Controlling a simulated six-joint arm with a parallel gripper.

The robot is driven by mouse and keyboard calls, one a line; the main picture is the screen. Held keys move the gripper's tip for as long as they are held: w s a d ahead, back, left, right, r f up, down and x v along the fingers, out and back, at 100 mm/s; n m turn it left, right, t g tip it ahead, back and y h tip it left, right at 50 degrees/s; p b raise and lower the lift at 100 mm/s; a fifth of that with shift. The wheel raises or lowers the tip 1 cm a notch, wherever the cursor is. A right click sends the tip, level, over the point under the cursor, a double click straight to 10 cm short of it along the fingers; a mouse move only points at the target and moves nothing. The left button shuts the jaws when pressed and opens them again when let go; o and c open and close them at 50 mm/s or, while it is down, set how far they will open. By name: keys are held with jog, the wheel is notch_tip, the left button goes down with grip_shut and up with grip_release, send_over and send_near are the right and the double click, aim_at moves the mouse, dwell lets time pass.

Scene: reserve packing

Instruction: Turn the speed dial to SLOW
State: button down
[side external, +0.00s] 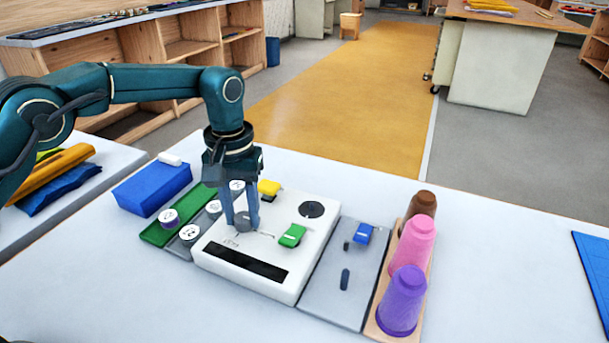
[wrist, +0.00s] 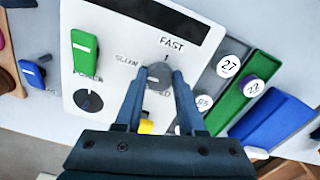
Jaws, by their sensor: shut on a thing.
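The speed dial (wrist: 158,78) is a small round grey knob on the white panel (side external: 230,268). In the wrist view, FAST (wrist: 171,42) is printed above it and SLOW (wrist: 127,60) to its upper left; another label below is partly hidden. My gripper (wrist: 158,76) points down with one finger on each side of the dial, shut on it.
The panel also carries a green switch (side external: 292,235), a yellow switch (side external: 269,188), a black round part (side external: 311,209) and a dark strip (side external: 246,264). Numbered round pieces and a blue block (side external: 152,189) lie left. A blue switch (side external: 362,234) and stacked-looking cups (side external: 411,240) stand right.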

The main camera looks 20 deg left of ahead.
aim_at(242, 216)
jog(key=shift+w, duration=0.15)
jog(key=c, duration=0.5)
grip_release()
jog(key=shift+r, duration=2.6)
